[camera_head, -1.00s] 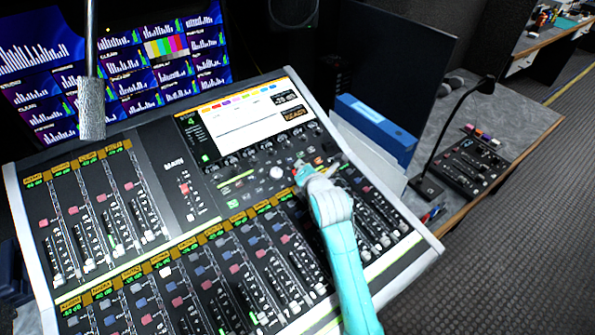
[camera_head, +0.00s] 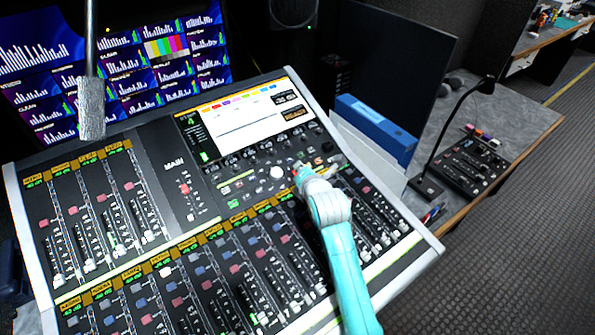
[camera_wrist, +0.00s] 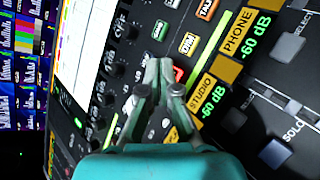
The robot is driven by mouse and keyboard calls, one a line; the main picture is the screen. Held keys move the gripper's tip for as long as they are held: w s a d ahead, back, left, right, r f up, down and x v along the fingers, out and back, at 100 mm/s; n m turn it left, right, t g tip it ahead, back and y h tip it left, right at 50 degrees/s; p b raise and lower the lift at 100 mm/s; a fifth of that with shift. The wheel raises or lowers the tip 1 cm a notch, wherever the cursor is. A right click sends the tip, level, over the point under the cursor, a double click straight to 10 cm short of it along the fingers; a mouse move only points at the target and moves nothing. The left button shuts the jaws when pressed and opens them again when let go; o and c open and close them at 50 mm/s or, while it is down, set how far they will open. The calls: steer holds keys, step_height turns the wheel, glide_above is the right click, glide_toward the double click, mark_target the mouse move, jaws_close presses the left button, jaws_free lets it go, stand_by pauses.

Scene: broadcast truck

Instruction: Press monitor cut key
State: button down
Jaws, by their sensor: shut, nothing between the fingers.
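The mixing console (camera_head: 180,145) fills the middle of the body camera view. My gripper (camera_wrist: 160,66) is shut and empty, its fingertips low over the console's key section. A red-orange lit key (camera_wrist: 179,73), probably the monitor cut key, shows just beside the fingertips in the wrist view. The fingers hide part of it and its label cannot be read. I cannot tell whether the fingertips touch it. My gripper also shows in the body camera view (camera_head: 298,168).
Amber STUDIO (camera_wrist: 202,90) and PHONE (camera_wrist: 238,35) displays lie right of the fingers, with fader strips beyond. A round white knob (camera_head: 277,173) is left of my gripper. A gooseneck microphone (camera_head: 455,120) and blue binder (camera_head: 375,130) stand to the right.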

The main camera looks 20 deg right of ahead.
steer(key=shift+w+f, duration=0.15)
steer(key=shift+f, duration=0.25)
stand_by(0.4)
steer(key=shift+r, duration=0.15)
steer(key=shift+s+r, duration=0.35)
steer(key=shift+r, duration=0.35)
steer(key=shift+r, duration=0.1)
steer(key=r, duration=0.1)
steer(key=s+r, duration=0.1)
steer(key=r, duration=0.1)
steer(key=s+r, duration=0.1)
steer(key=r, duration=0.1)
steer(key=shift+s+d+r, duration=0.1)
steer(key=shift+d+r, duration=0.05)
steer(key=shift+d, duration=0.25)
steer(key=shift+s, duration=0.1)
stand_by(0.3)
